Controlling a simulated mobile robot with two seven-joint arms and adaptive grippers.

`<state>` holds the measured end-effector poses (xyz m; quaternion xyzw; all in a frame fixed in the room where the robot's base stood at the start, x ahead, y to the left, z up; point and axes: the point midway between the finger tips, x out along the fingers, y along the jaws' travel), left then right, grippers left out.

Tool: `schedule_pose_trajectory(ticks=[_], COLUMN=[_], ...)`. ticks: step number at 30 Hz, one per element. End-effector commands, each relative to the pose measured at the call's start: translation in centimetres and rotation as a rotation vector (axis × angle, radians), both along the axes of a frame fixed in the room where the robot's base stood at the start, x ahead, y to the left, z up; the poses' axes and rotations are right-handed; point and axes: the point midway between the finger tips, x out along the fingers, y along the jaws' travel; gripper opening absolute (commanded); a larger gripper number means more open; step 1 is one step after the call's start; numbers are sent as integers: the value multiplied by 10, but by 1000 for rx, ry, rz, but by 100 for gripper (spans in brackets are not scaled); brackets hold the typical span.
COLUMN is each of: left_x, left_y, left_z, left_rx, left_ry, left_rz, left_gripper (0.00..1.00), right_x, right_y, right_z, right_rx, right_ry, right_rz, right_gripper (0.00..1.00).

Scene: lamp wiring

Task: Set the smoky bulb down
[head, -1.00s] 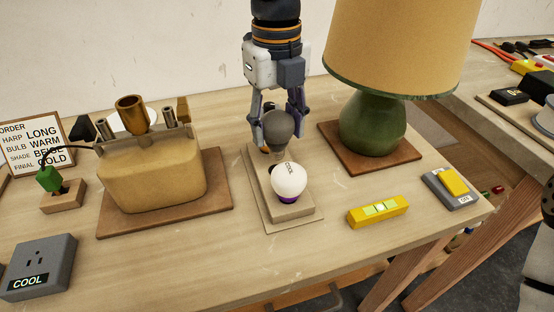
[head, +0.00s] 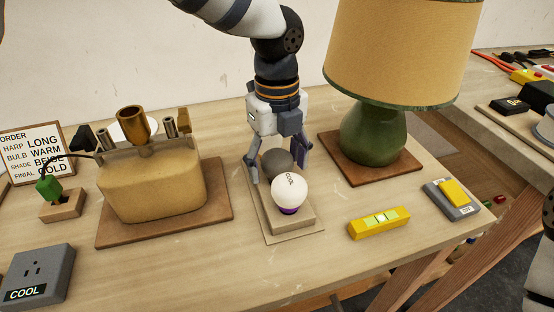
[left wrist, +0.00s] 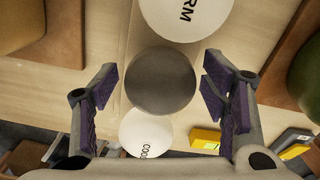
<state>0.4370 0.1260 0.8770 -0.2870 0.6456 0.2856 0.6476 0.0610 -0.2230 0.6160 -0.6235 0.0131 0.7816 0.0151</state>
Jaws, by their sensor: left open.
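The smoky bulb (head: 277,162) is a dark grey globe at the wooden bulb holder (head: 296,217), just behind the white COOL bulb (head: 289,190). Its base is hidden, so I cannot see how it is seated. My left gripper (head: 279,166) points down over it, with its fingers spread on either side. In the left wrist view the smoky bulb (left wrist: 160,80) lies between the open purple-padded fingers, with a gap on each side. The COOL bulb (left wrist: 146,132) and a white WARM bulb (left wrist: 187,15) show on either side of it. My right gripper is out of view.
A green lamp (head: 372,138) with a tan shade stands close to the right of the gripper. A beige lamp body (head: 152,187) on a wooden board is at the left. A yellow level (head: 379,222) lies at the front right. The table's front middle is clear.

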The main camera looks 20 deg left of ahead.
Motion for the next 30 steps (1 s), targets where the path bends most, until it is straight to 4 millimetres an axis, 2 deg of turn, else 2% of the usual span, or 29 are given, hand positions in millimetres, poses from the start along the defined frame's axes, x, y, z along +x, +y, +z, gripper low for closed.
schedule_pose_trajectory(ticks=[2,5,12,18,22,30], left_x=[0,1,1,1,0,0], left_y=[0,0,0,0,0,0], left_z=[1,15,80,116,123,123], left_rx=[-1,-2,-2,-1,0,-1], left_ry=[-1,-5,-7,-1,1,2], left_rz=[0,1,2,1,0,0], left_gripper=[67,67,67,67,67,67], right_x=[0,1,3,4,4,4], right_y=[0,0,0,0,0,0], right_z=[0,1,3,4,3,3], right_rx=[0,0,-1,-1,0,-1], right_ry=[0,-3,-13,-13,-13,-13], right_rz=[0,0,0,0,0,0], right_gripper=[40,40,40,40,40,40])
